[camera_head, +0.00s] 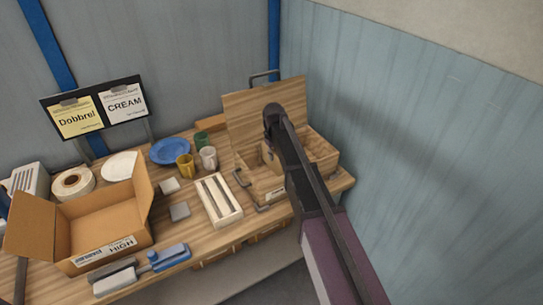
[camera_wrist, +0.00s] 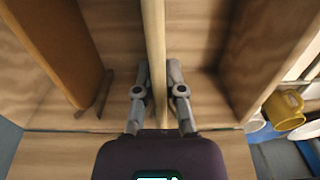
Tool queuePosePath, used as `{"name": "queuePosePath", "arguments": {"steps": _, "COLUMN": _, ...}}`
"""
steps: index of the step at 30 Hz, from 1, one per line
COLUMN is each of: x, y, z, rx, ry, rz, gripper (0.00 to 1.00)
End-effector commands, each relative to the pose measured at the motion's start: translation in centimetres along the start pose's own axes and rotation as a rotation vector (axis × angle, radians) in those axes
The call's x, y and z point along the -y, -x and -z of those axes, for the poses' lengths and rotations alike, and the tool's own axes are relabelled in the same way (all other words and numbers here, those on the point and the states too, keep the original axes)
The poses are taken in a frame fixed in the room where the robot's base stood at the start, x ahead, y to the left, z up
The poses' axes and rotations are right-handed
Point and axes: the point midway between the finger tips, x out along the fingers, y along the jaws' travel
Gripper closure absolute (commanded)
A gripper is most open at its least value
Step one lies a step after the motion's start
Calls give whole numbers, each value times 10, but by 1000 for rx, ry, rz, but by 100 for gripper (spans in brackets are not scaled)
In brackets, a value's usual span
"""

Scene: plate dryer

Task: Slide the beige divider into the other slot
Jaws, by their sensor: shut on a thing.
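The beige divider (camera_wrist: 153,35) stands on edge inside the open wooden box (camera_head: 265,190). In the wrist view it is a pale upright strip running from the top edge down between my fingers. My gripper (camera_wrist: 157,78) is shut on the divider, one finger on each side. Small brown strips (camera_wrist: 93,100) stand out from the box's inner wall to the left and look like a slot. The divider's lower edge is hidden. In the head view my arm covers much of the box interior and the gripper.
A brown panel (camera_wrist: 55,45) is left of the divider; a box wall (camera_wrist: 265,50) is to the right. The raised lid (camera_head: 265,105) stands behind. Mugs (camera_head: 185,166), a blue plate (camera_head: 170,151), a white tray (camera_head: 219,200) and a cardboard box (camera_head: 95,215) are on the bench.

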Motion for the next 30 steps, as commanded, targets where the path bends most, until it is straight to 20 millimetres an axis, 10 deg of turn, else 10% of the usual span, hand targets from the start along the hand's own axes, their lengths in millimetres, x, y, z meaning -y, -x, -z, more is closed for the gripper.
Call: {"name": "queuePosePath", "arguments": {"steps": 30, "x": -1, "y": -31, "z": 0, "rx": 0, "ry": -1, "rz": 0, "gripper": 100}}
